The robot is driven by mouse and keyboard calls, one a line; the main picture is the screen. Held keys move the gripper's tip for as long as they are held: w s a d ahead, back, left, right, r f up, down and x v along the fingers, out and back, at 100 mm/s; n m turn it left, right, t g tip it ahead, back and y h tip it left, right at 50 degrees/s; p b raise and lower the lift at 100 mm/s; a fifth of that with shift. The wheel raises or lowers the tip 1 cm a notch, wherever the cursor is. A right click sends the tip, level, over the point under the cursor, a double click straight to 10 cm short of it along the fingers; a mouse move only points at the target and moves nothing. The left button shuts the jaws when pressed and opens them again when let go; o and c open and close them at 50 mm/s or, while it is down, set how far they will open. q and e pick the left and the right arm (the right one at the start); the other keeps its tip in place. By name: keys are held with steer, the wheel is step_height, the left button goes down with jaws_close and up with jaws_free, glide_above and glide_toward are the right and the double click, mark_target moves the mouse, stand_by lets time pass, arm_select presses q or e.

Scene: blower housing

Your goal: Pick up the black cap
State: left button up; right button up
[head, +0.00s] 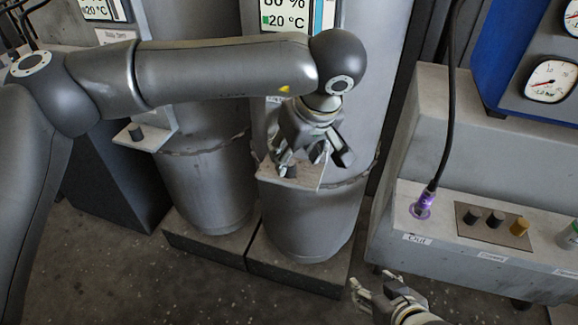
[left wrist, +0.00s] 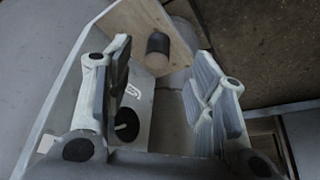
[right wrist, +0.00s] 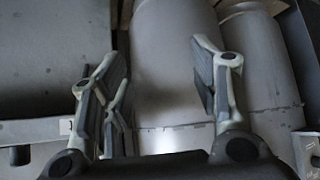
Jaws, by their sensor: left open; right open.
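A small black cap (head: 290,171) stands on the shelf of the right-hand tank, partly hidden by my left gripper (head: 313,157). In the left wrist view a dark cylindrical cap (left wrist: 158,44) stands on a beige plate, beyond and between the open fingers (left wrist: 162,88). The fingers do not appear to touch it. Two more black caps (head: 471,215) (head: 495,218) sit beside a gold one on the bench panel at the right. My right gripper (head: 370,287) is open and empty, low at the bottom edge; its fingers (right wrist: 160,85) also show in the right wrist view.
Another dark cap (head: 137,134) stands on the shelf of the left-hand tank (head: 208,185). A purple connector (head: 423,206) with a black cable stands on the bench (head: 450,245) at the right. Pressure gauges (head: 549,80) sit above it. Dark floor is open in the lower left.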

mark_target(290, 162)
arm_select(q)
steer(key=x, duration=0.2)
steer(key=b+x, duration=0.1)
steer(key=x, duration=0.1)
steer(key=shift+w+a+f, duration=0.1)
steer(key=shift+w+f, duration=0.05)
steer(key=shift+w, duration=0.25)
steer(key=shift+w+f, duration=0.1)
steer(key=shift+f, duration=0.1)
arm_select(e)
steer(key=w+a+r+t, duration=0.1)
steer(key=w+r+t, duration=0.2)
steer(key=w+r, duration=0.1)
steer(key=shift+w+a+y, duration=0.2)
steer(key=shift+a+y, duration=0.15)
steer(key=shift+y, duration=0.05)
arm_select(q)
steer(key=c, duration=0.9)
